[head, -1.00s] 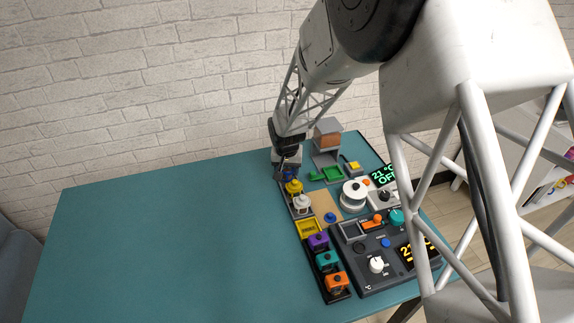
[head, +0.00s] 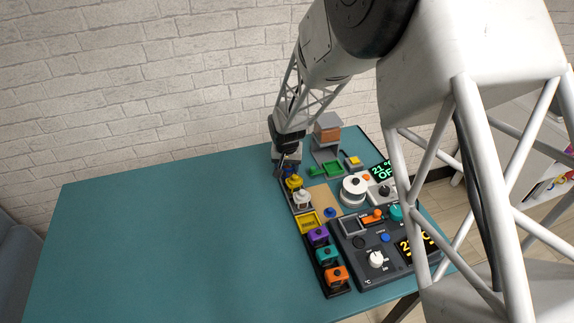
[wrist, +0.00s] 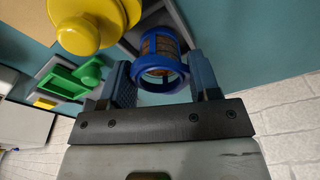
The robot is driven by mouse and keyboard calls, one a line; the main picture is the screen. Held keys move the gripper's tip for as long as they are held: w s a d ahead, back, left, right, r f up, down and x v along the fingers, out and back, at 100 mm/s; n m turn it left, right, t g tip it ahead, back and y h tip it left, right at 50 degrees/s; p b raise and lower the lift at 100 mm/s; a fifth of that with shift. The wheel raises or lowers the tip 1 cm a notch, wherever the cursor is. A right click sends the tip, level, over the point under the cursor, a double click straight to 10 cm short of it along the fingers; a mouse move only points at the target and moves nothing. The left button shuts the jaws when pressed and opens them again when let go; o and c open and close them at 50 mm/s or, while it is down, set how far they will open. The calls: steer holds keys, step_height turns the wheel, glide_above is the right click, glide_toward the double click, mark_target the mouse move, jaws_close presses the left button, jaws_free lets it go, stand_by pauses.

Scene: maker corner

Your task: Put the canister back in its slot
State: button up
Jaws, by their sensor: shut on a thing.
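A blue-rimmed canister (wrist: 160,62) with a brown, grainy-looking middle is held between the two fingers of my gripper (wrist: 160,82) in the wrist view. My gripper is shut on it. In the head view my gripper (head: 287,168) is at the far end of the dark rack (head: 343,293), just behind a yellow-topped canister (head: 293,183). The canister is mostly hidden there, so I cannot tell whether it is seated in a slot.
White-topped (head: 303,200), purple (head: 319,236), teal (head: 328,257) and orange (head: 337,276) canisters stand along the rack, with a yellow square holder (head: 307,221) among them. A control panel (head: 385,285) is to the right. The left tabletop (head: 160,240) is clear.

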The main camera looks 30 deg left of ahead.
steer(key=shift+f, duration=0.45)
steer(key=o, duration=1.1)
steer(key=shift+r, duration=0.1)
step_height(320, 180, up, 7)
stand_by(0.5)
stand_by(0.5)
